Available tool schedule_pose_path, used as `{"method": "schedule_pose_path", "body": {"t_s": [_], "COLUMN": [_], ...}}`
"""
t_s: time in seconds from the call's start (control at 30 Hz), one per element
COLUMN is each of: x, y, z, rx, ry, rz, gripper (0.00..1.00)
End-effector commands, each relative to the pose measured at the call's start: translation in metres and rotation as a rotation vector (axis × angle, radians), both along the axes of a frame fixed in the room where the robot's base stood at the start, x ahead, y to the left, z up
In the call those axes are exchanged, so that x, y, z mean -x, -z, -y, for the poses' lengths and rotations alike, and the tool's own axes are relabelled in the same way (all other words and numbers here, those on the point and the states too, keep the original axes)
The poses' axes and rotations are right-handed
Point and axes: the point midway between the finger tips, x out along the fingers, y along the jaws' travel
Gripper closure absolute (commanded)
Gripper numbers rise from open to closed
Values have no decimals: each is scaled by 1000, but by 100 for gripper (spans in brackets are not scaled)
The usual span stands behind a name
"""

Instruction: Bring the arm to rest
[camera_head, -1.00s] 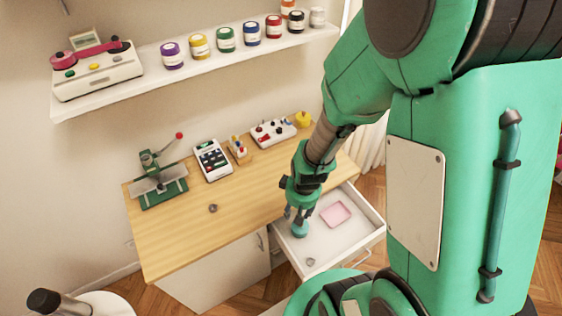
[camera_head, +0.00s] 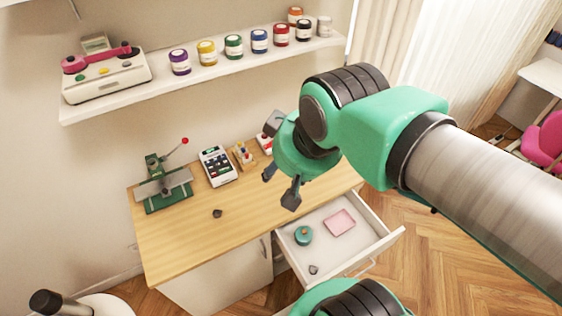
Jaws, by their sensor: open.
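My gripper (camera_head: 281,188) is raised above the right part of the wooden desk, in front of the open drawer's back left. Its fingers are spread and nothing is between them. My arm is folded, with its forearm reaching in from the right edge. The open white drawer (camera_head: 345,262) holds a teal round thing (camera_head: 303,235) at its left, a pink square tray (camera_head: 340,222) and a small grey piece (camera_head: 314,269) near the front. The gripper is apart from all of them.
On the desk (camera_head: 190,240) stand a green press (camera_head: 166,185) with a red-knobbed lever, a calculator-like device (camera_head: 217,166), a small wooden rack (camera_head: 244,155) and a small dark piece (camera_head: 217,213). The wall shelf (camera_head: 200,75) bears several jars and a white machine (camera_head: 105,77).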

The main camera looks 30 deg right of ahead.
Motion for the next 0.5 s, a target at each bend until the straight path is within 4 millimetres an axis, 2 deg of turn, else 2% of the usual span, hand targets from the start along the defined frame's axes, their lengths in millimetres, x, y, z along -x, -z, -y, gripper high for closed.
{"method": "schedule_pose_path", "body": {"t_s": [0.13,0.5], "x": [8,9], "y": [-9,-6], "z": [-2,-2], "rx": [-4,-4], "ry": [3,3], "rz": [11,11], "gripper": [55,55]}}
